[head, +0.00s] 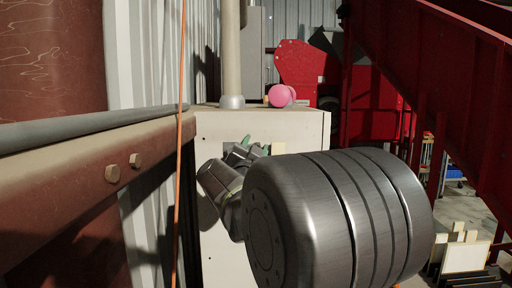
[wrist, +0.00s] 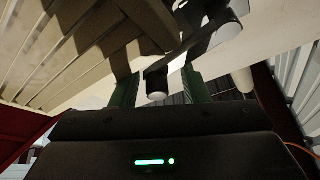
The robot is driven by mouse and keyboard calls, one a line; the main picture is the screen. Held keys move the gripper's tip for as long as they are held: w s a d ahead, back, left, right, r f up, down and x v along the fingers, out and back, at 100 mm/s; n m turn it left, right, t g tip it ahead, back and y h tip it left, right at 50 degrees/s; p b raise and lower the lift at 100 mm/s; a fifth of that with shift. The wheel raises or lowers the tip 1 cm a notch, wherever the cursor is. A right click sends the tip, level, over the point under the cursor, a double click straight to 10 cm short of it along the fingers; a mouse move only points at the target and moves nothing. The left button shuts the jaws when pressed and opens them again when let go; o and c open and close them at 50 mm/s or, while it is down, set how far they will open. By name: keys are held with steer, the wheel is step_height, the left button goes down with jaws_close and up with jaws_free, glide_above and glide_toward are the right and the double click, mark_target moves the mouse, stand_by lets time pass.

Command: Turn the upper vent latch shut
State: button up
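My gripper (head: 256,148) is mostly hidden behind my own grey arm in the head view; its green fingertips show in front of a cream cabinet (head: 290,128). In the wrist view, the two green fingers of my gripper (wrist: 160,88) stand apart. A dark bar with a pale rounded end (wrist: 157,84) shows between them, with gaps on both sides. It looks like a latch handle, but I cannot tell whether it is the upper vent latch. Pale slats (wrist: 50,55), perhaps the vent, lie at upper left under strong shadows. No latch can be made out in the head view.
A pink ball (head: 279,95) and a pale post (head: 231,50) stand on the cabinet top. A rusty beam (head: 90,180) and an orange cable (head: 180,130) are at left. Red machinery (head: 470,80) rises at right. Small boards (head: 462,256) stand on the floor at lower right.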

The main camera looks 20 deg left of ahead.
steer(key=shift+s+r, duration=0.1)
steer(key=b+v, duration=0.1)
steer(key=v, duration=1.2)
steer(key=shift+s, duration=0.35)
steer(key=shift+c, duration=0.4)
